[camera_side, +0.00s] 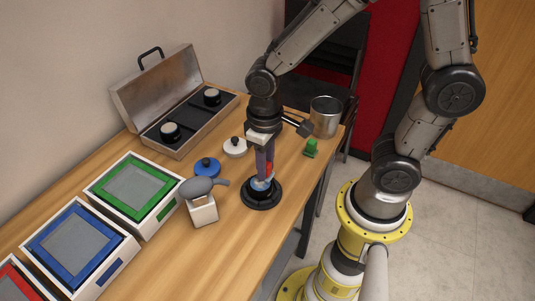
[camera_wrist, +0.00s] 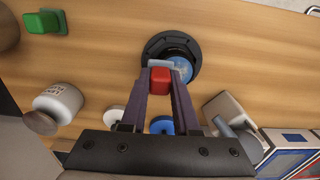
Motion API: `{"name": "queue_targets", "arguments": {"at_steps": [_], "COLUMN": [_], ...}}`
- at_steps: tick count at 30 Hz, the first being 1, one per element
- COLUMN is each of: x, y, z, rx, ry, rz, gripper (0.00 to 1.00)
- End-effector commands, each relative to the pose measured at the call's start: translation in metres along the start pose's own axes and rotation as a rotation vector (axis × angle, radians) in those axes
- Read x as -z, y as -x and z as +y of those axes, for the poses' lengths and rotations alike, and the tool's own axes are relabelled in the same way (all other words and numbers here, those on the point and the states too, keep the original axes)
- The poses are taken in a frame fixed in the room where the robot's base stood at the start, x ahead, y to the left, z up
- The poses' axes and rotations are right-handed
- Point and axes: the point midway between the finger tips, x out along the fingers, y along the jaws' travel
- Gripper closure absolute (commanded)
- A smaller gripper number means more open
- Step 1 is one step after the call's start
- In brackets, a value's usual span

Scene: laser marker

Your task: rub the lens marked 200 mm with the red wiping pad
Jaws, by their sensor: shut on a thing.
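My gripper (camera_side: 264,178) is shut on the red wiping pad (camera_wrist: 160,77), which sits between the fingertips. The pad also shows as a small red patch in the side view (camera_side: 269,168). Below it, a lens with a blue face (camera_wrist: 181,68) sits in a round black holder (camera_side: 262,200) on the table. The pad is at the near edge of the lens in the wrist view and appears to be at or just above it; contact cannot be told. The fingers and pad hide part of the lens. Its marking is not readable.
A green pad (camera_side: 310,149) and a metal can (camera_side: 325,117) stand to the right. An open case (camera_side: 178,143) and colour-framed trays (camera_side: 133,192) lie farther left.

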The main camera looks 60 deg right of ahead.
Motion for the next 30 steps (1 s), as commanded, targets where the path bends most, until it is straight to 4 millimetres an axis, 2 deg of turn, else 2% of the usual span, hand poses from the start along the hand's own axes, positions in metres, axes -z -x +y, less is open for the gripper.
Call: {"name": "queue_targets", "arguments": {"at_steps": [16, 30], "x": [-0.001, 0.000], "y": [-0.001, -0.001], "z": [-0.051, -0.004], "rx": [0.000, 0.000], "ry": [0.003, -0.005], "rz": [0.000, -0.001], "gripper": [1.00, 1.00]}}
